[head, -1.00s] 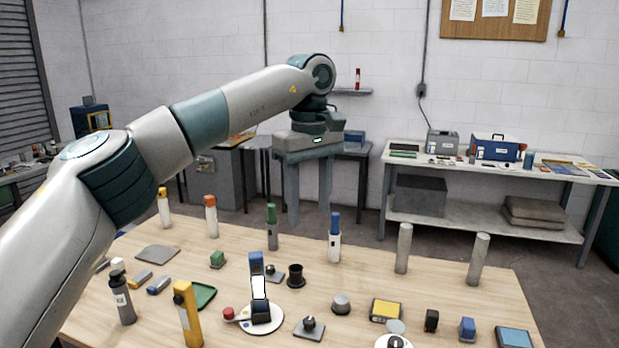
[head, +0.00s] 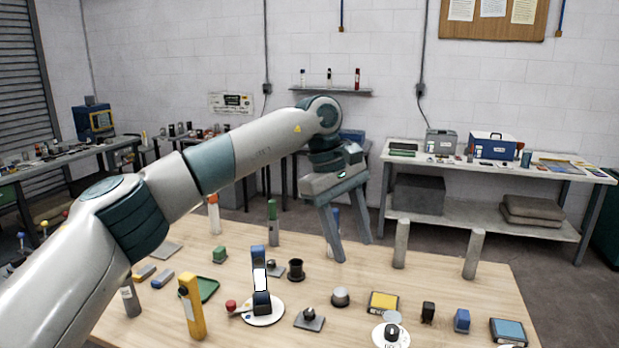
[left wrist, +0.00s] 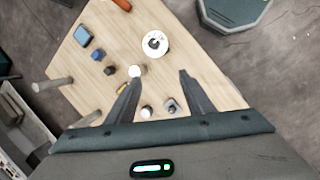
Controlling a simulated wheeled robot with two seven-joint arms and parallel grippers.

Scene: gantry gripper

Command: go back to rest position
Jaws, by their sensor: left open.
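My left gripper (head: 346,225) hangs above the back part of the wooden table (head: 255,230) in the head view. Its two fingers are apart with nothing between them. In the left wrist view the fingers (left wrist: 155,85) are spread, with the table and small objects well below them. A blue-capped cylinder (head: 334,222) stands partly hidden behind the gripper. My right gripper is in neither view.
Two grey cylinders (head: 401,243) (head: 474,253) stand at the right back. A yellow bottle (head: 192,306), a white disc with a blue-topped post (head: 262,310) and a green-capped cylinder (head: 273,222) stand on the table. A shelf bench (head: 490,215) is behind.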

